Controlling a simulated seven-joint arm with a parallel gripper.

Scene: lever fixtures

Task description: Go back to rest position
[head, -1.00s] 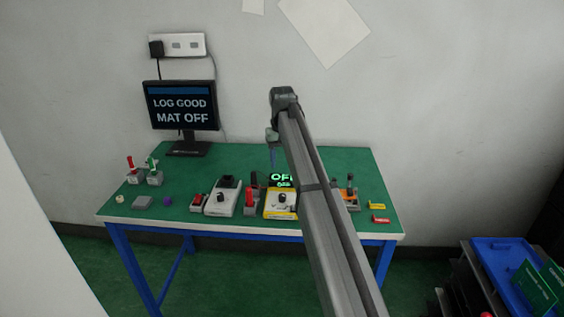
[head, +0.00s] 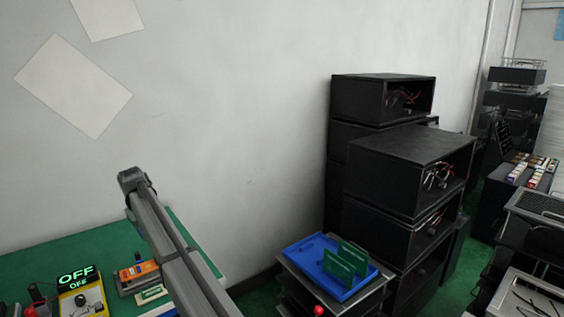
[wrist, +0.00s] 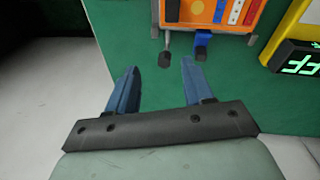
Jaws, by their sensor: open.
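My gripper (wrist: 157,88) is open and empty in the wrist view, its two blue fingers apart over the green tabletop. An orange lever fixture (wrist: 210,12) lies beyond the fingertips, with a grey-tipped lever (wrist: 167,50) and a blue part (wrist: 203,42) at its near side. The fingers look apart from it. In the head view my arm reaches up from the bottom, and its fingers do not show there. The orange fixture (head: 138,275) is left of the arm. A yellow device (head: 83,303) with a green OFF display (head: 76,277) stands beside it.
The green table (head: 45,258) fills the lower left of the head view. To the right, a blue tray (head: 318,277) with green boards stands on a dark stand. Stacked black cabinets (head: 410,165) are behind it. A red knob (head: 319,310) shows below the tray.

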